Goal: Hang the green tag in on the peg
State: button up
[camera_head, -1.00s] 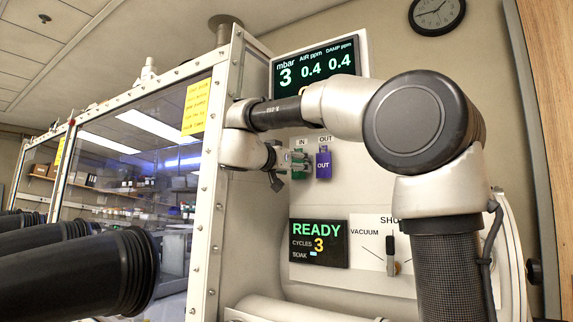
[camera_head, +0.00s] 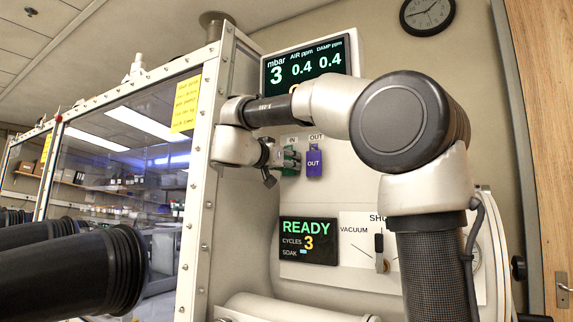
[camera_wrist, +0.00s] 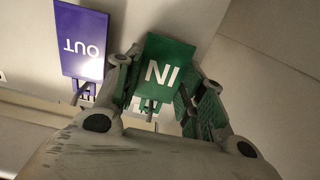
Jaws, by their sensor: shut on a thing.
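The green IN tag (camera_wrist: 167,68) is between the fingers of my gripper (camera_wrist: 165,92) in the wrist view, where its lettering appears upside down. My gripper (camera_head: 290,160) is shut on it, close to the white panel under the small IN label (camera_head: 292,140). In the head view my fingers cover most of the tag. A short grey peg-like piece (camera_wrist: 149,106) shows at the tag's edge between the fingers. I cannot tell whether it passes through the tag. The purple OUT tag (camera_head: 314,163) hangs just right of my gripper; it also shows in the wrist view (camera_wrist: 82,42).
The glass-fronted glove box (camera_head: 130,170) with its white frame stands left of my wrist. Black gloves (camera_head: 75,265) stick out at lower left. A READY display (camera_head: 308,241) and a vacuum lever panel (camera_head: 365,240) sit below the tags. A gauge screen (camera_head: 308,64) is above.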

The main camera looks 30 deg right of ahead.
jog(key=shift+a, duration=0.1)
dwell(0.3)
jog(key=shift+s+a, duration=0.45)
jog(key=shift+a, duration=0.1)
jog(key=shift+s+a+r, duration=0.3)
jog(key=shift+s+a, duration=0.15)
jog(key=shift+a, duration=0.2)
dwell(0.3)
jog(key=v, duration=0.7)
dwell(1.0)
jog(key=shift+a+r, duration=0.1)
jog(key=shift+a, duration=0.05)
dwell(0.8)
